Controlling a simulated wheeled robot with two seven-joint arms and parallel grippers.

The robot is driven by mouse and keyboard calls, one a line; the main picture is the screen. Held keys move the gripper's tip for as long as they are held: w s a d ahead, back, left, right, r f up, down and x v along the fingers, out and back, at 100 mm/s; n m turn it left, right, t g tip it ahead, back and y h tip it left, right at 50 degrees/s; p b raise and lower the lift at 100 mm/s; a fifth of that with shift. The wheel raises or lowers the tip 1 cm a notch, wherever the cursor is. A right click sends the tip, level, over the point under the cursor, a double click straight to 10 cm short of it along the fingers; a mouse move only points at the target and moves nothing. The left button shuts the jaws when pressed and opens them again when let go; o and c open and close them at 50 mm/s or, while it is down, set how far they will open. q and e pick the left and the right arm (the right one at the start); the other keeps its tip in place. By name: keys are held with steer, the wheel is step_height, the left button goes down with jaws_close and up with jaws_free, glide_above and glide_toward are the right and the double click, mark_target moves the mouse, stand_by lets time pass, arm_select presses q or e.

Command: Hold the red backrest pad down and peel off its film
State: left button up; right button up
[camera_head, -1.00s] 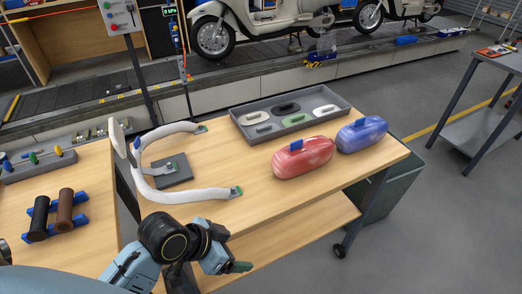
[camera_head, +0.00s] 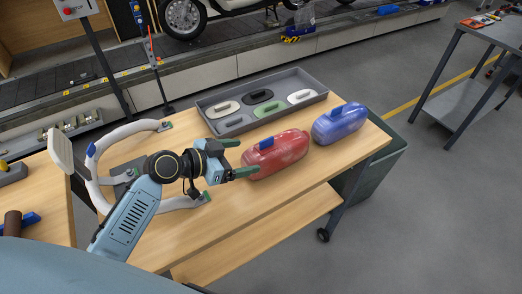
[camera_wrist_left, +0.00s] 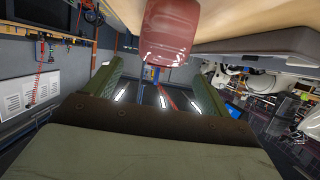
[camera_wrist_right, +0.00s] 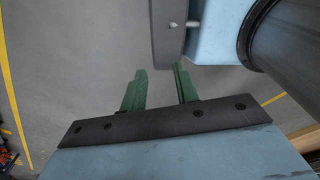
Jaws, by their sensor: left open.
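The red backrest pad (camera_head: 283,155) lies on the wooden table, with a glossy, whitish sheen on its surface. A blue tab (camera_head: 266,143) stands up on its top towards the left end. My left gripper (camera_head: 237,158) is open and empty at the pad's left end, with its green fingers pointing at it. My right gripper (camera_wrist_right: 160,88) shows only in the right wrist view, fingers apart and empty above grey floor.
A blue pad (camera_head: 340,123) with its own tab lies just right of the red one. A grey tray (camera_head: 216,100) with several oval parts stands behind. A curved white frame (camera_head: 95,180) lies left, partly behind my left arm. The table's front strip (camera_head: 250,213) is clear.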

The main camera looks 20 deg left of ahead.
mark_target(257, 154)
arm_select(q)
steer(key=x, duration=0.8)
steer(key=shift+w+d+f, duration=0.1)
steer(key=shift+f, duration=0.1)
arm_select(e)
steer(key=shift+w, duration=0.6)
